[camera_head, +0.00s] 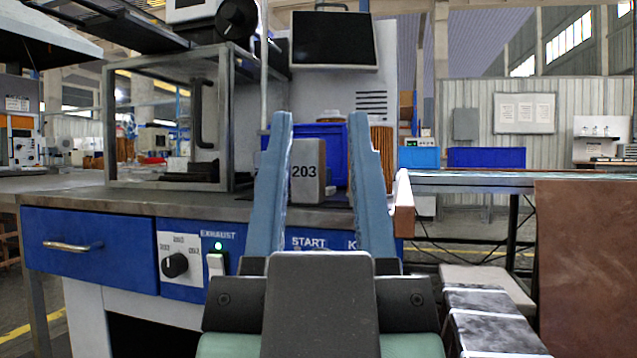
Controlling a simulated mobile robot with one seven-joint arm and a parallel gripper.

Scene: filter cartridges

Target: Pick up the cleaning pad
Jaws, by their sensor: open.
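My gripper (320,118) reaches forward in the middle of the head view. Its two blue fingers are spread apart and nothing is held between them. A grey block with rounded edges marked 203 (304,190) shows between the fingers, upright on the workbench. I cannot tell whether the fingers are around it or short of it. It may be the cleaning pad, but nothing in view is clearly recognisable as one. A copper-brown ribbed cylinder (382,150), like a filter cartridge, stands behind the right finger and is partly hidden.
The workbench (130,197) has a blue drawer (90,262) and a switch panel below. A glass-sided cabinet (165,125) stands on its left. A blue bin (328,135) is behind the block. Silvery-grey boxes (490,325) are at lower right, beside a brown panel (590,270).

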